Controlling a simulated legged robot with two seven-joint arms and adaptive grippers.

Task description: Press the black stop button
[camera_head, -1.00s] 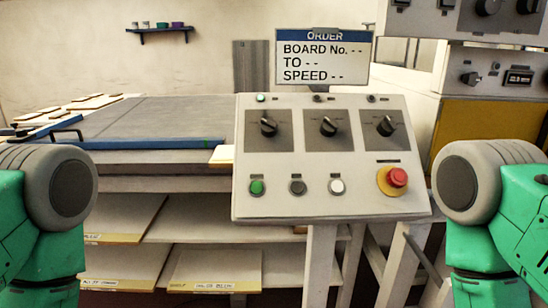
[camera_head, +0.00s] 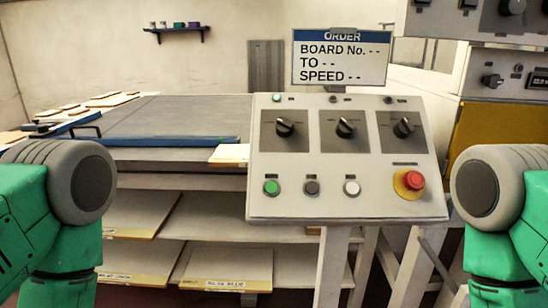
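The black stop button (camera_head: 312,187) is on the lower row of the white control panel (camera_head: 330,208). It sits between a green button (camera_head: 271,187) on its left and a white button (camera_head: 352,187) on its right. A red mushroom button (camera_head: 413,181) on a yellow base is further right. The small labels above the buttons are too blurred to read. Only my green and grey arm links show at the left and right edges. Neither gripper is in view, and nothing touches the panel.
Three black rotary knobs, such as the middle one (camera_head: 345,128), sit above the buttons. An ORDER sign (camera_head: 341,62) stands behind the panel. A grey conveyor table (camera_head: 170,120) is at left, with shelves of boards below. A machine with yellow panel (camera_head: 500,130) is at right.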

